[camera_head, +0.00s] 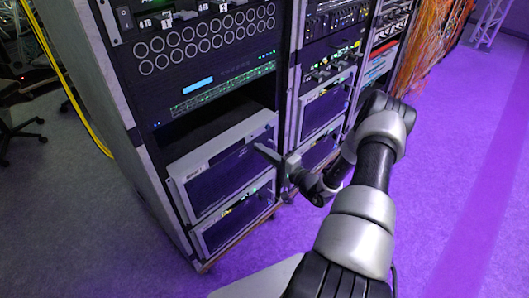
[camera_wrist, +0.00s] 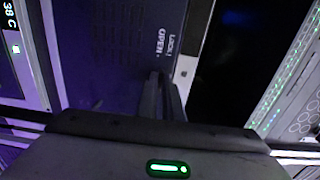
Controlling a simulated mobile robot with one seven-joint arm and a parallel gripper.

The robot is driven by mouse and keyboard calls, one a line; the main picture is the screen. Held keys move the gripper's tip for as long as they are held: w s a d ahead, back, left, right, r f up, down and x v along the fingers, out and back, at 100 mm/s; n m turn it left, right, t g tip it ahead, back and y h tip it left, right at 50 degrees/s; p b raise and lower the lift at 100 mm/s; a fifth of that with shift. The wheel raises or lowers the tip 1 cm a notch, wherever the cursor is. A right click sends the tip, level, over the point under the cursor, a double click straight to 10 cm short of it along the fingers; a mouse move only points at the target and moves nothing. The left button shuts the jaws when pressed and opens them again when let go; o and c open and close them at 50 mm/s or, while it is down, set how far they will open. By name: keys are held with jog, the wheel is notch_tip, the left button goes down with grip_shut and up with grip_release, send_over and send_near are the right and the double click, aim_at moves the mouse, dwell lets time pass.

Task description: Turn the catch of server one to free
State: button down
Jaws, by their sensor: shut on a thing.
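Server one (camera_head: 215,183) is the silver-framed unit with a dark front, low in the left rack, below an open dark gap. My gripper (camera_head: 264,150) reaches its upper right part from the right. In the wrist view the fingers (camera_wrist: 164,82) are close together against the server's front (camera_wrist: 105,60), just beside the printed words LOCK and OPEN (camera_wrist: 166,45). My gripper is shut on the catch, which the fingers hide, so I cannot tell its angle.
Another silver-framed unit (camera_head: 235,222) sits directly below server one. More racks (camera_head: 325,105) stand to the right, with orange cables (camera_head: 433,40) beyond. A yellow cable (camera_head: 62,78) runs down the left side. The purple-lit floor (camera_head: 465,190) on the right is clear.

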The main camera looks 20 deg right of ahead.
jog(key=c, duration=1.9)
grip_release()
jog(key=p+v, duration=0.2)
jog(key=v, duration=1.5)
jog(key=shift+s+d, duration=0.1)
jog(key=shift+s, duration=0.15)
